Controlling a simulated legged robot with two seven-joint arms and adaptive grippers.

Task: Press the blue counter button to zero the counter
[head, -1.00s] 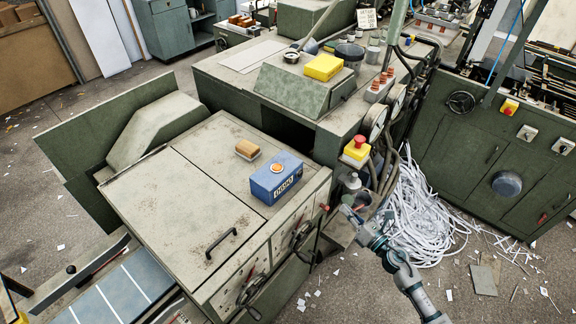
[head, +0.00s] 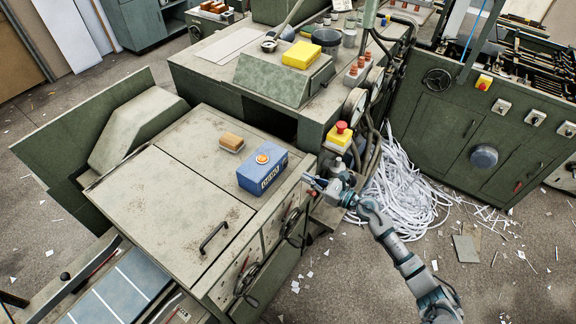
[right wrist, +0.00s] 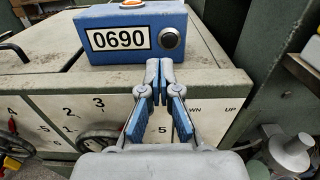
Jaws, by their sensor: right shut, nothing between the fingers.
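The blue counter (head: 262,176) sits on the machine's flat top, with an orange button on its upper face (head: 262,159). In the right wrist view the blue counter box (right wrist: 98,18) shows a display reading 0690 (right wrist: 121,38) and a round dark button (right wrist: 169,38) on its front. My left gripper is not in view.
A wooden-backed brush or block (head: 231,140) lies behind the counter. A red emergency stop on a yellow box (head: 340,133) stands close behind my right gripper. A black handle (head: 213,238) rises from the machine top. Paper strips (head: 405,190) heap on the floor at right.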

